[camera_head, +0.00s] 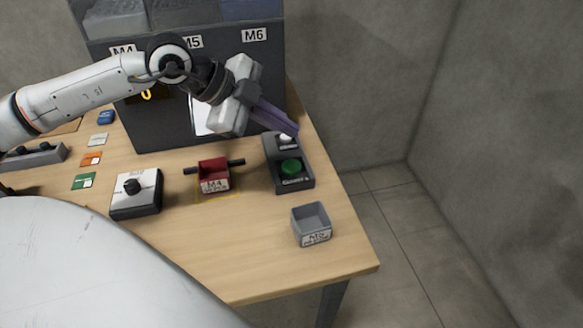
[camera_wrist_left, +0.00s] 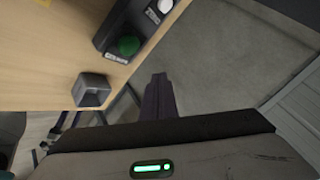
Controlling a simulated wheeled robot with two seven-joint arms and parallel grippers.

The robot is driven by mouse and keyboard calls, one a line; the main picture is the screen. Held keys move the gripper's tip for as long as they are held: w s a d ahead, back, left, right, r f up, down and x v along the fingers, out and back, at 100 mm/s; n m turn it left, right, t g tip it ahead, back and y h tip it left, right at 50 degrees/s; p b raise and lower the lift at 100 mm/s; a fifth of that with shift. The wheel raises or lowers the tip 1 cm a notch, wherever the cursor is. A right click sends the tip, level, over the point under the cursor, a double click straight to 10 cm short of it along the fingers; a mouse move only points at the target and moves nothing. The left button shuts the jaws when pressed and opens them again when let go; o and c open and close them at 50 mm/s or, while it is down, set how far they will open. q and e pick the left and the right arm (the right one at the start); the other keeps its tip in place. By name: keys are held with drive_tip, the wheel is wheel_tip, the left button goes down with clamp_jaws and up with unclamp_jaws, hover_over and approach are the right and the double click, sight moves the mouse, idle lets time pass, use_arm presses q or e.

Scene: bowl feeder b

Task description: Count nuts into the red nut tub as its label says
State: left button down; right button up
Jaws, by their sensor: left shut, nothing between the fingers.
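The red nut tub (camera_head: 214,174) stands on the table in front of the dark feeder (camera_head: 165,130), with a black bar to each side. Its white label starts with M4; the smaller print is too small to read. A dark control box (camera_head: 287,178) to its right has a green button (camera_head: 291,167) and a white knob (camera_head: 285,138); the green button also shows in the left wrist view (camera_wrist_left: 128,45). My left gripper (camera_head: 292,128) is shut and empty, above the box's far end in the head view. My right gripper is out of view.
A grey tub (camera_head: 311,222) with a label sits near the table's right front edge. A white box with a black knob (camera_head: 134,190) stands left of the red tub. Coloured cards (camera_head: 91,158) lie further left. Beyond the right edge is open floor.

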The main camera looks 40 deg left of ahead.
use_arm(q)
drive_tip(key=b, duration=0.4)
hover_over(286, 167)
wheel_tip(286, 167, down, 6)
drive_tip(key=shift+r, duration=0.2)
drive_tip(key=shift+a+f, duration=0.1)
drive_tip(key=shift+f, duration=0.4)
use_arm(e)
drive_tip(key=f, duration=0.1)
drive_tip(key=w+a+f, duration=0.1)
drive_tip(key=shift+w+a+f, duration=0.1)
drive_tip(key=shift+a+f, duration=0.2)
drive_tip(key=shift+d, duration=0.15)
use_arm(q)
drive_tip(key=shift+f+b, duration=0.15)
drive_tip(key=shift+b, duration=0.2)
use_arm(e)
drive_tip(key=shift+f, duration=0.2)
use_arm(q)
drive_tip(key=shift+f+b, duration=0.25)
drive_tip(key=shift+b, duration=0.05)
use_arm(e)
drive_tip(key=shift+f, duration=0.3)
